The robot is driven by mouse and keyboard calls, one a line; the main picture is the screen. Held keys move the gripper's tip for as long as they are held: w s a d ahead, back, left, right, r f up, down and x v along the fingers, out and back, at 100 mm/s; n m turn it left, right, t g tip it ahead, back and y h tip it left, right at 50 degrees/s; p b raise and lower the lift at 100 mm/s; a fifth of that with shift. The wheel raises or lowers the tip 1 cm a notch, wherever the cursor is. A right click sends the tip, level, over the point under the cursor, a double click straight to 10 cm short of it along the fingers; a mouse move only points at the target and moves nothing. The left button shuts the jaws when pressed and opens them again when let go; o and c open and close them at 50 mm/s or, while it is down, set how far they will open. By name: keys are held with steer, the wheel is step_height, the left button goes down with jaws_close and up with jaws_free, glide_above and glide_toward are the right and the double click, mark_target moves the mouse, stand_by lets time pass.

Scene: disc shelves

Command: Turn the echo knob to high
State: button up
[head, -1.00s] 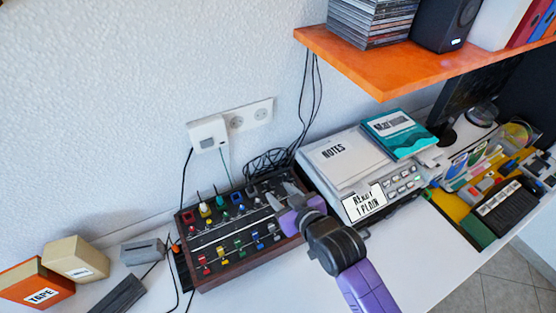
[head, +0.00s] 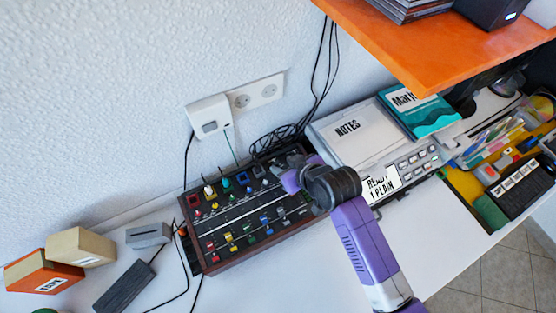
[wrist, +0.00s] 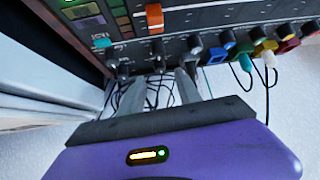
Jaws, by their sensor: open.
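The dark mixer with wooden sides (head: 250,220) lies on the white desk in the head view, with rows of coloured knobs and sliders. My gripper (head: 284,168) is over its back right corner and hides some of the panel. In the wrist view, my gripper (wrist: 160,78) is open, its two grey fingers apart at the edge of the mixer panel (wrist: 185,18). A dark knob (wrist: 158,48) sits just beyond the gap between the fingertips, and another dark knob (wrist: 194,42) is close to the right finger. I cannot read which knob is echo.
A pale machine (head: 408,168) with a notes pad (head: 348,132) stands right of the mixer. An orange shelf (head: 440,40) overhangs at upper right. Black cables (head: 275,140) run behind the mixer. A tape box (head: 45,270) lies at left. The desk front is fairly clear.

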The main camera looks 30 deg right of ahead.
mark_target(275, 162)
steer(key=shift+x, duration=2.5)
steer(key=shift+c, duration=0.4)
jaws_close()
